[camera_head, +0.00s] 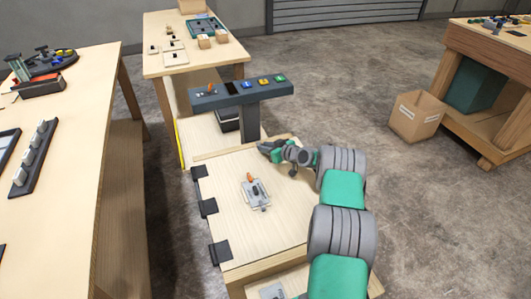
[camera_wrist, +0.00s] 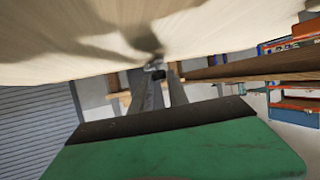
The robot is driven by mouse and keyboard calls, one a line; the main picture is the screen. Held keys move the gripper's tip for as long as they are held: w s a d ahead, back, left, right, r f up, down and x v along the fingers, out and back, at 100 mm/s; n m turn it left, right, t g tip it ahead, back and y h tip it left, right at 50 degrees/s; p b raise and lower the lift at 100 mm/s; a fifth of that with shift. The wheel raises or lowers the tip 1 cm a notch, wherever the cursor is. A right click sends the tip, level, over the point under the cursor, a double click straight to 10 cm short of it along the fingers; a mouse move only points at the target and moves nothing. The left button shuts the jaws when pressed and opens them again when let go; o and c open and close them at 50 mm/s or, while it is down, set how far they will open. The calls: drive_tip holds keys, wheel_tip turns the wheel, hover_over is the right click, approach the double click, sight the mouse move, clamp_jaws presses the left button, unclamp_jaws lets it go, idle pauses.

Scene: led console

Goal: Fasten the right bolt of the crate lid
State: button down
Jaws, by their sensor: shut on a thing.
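The crate lid (camera_head: 225,215) is a pale wooden panel with black hinges along its left edge. A grey metal bolt (camera_head: 256,194) with an orange knob sits near its middle. Another grey metal fitting (camera_head: 272,291) shows at the bottom edge, partly cut off and hidden by my arm. My gripper (camera_head: 264,148) is low at the far right part of the lid, beyond the orange-knobbed bolt and apart from it. In the wrist view my gripper (camera_wrist: 157,82) is shut on a small dark part (camera_wrist: 158,74) close to a pale wooden surface; I cannot tell which part it is.
A grey console (camera_head: 240,95) with coloured buttons stands on a post just behind my gripper. A workbench (camera_head: 75,130) with parts is at left, another table (camera_head: 190,65) behind. A cardboard box (camera_head: 415,118) lies on the floor at right. The floor between is clear.

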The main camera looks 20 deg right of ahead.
drive_tip(key=shift+w+f, duration=0.25)
drive_tip(key=shift+w, duration=0.15)
drive_tip(key=shift+d+r, duration=0.1)
drive_tip(key=shift+r, duration=0.25)
drive_tip(key=c, duration=1.5)
unclamp_jaws()
drive_tip(key=shift+w, duration=0.15)
drive_tip(key=shift+o, duration=1.1)
drive_tip(key=shift+f, duration=0.1)
drive_tip(key=v, duration=0.8)
drive_tip(key=shift+b, duration=0.3)
